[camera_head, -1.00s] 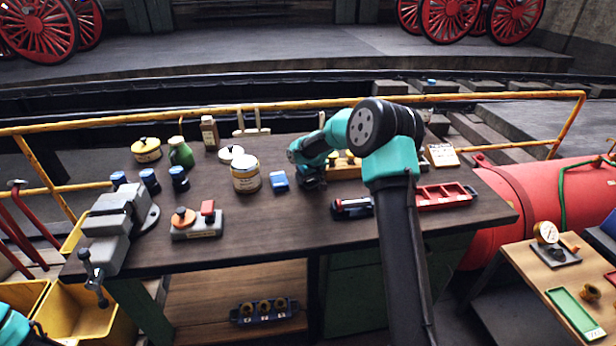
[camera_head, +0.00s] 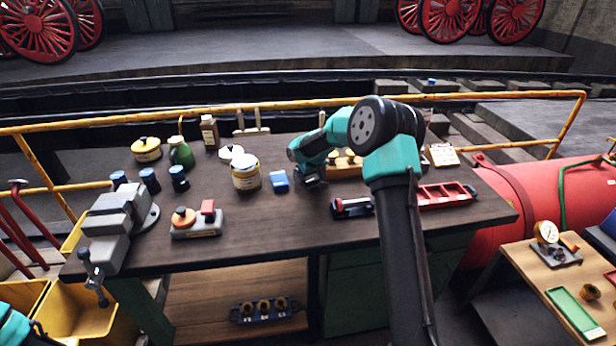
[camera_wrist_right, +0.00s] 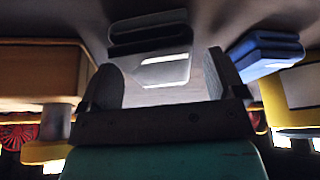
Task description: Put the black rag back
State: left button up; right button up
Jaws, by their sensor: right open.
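My right gripper (camera_head: 312,183) hangs low over the middle of the workbench, just right of a folded blue rag (camera_head: 279,181). In the right wrist view the two fingers of this gripper (camera_wrist_right: 165,82) are spread apart with nothing held between them. A dark folded thing, which looks like the black rag (camera_wrist_right: 150,35), lies on the bench top beyond the fingertips, apart from them. A pale flat patch (camera_wrist_right: 163,70) shows beside it. The blue rag also shows in the wrist view (camera_wrist_right: 265,52). In the head view I cannot tell the black rag from the dark gripper. My left gripper is out of view.
A labelled jar (camera_head: 246,175) stands left of the blue rag. A wooden block with knobs (camera_head: 345,165) and a red tray (camera_head: 443,196) are to the right. A grey vice (camera_head: 115,225) is at the left edge. The front middle of the bench (camera_head: 270,230) is clear.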

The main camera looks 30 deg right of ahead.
jog(key=v, duration=1.1)
jog(key=shift+r, duration=0.25)
jog(key=shift+s, duration=0.15)
